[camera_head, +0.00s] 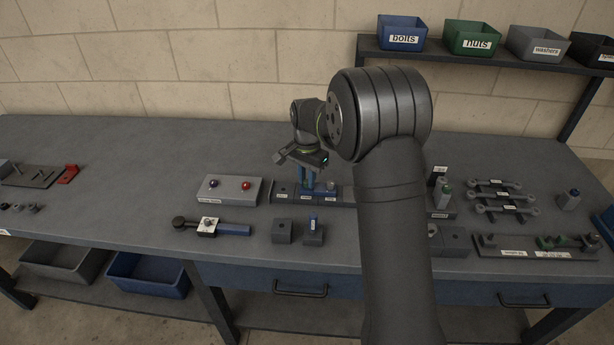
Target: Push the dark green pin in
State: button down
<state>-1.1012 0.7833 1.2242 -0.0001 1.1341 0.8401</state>
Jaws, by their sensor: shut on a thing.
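My gripper (308,187) is at the middle of the bench, pointing down over a dark block with pale labels (281,197). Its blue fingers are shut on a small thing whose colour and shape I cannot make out. I cannot clearly pick out a dark green pin there; the jaws and my arm cover part of the block.
A grey box with a dark and a red knob (229,190) stands left of the labelled block. A clamp-like tool with a blue handle (234,229) and small blocks (283,231) lie in front. Linkages (496,195) are at the right.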

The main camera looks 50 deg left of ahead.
jog(key=shift+r, duration=0.1)
jog(key=shift+r, duration=2.15)
jog(key=shift+f, duration=0.2)
jog(key=shift+f, duration=2.05)
jog(key=shift+r, duration=0.2)
jog(key=shift+r, duration=2.05)
jog(key=c, duration=1.2)
grip_release()
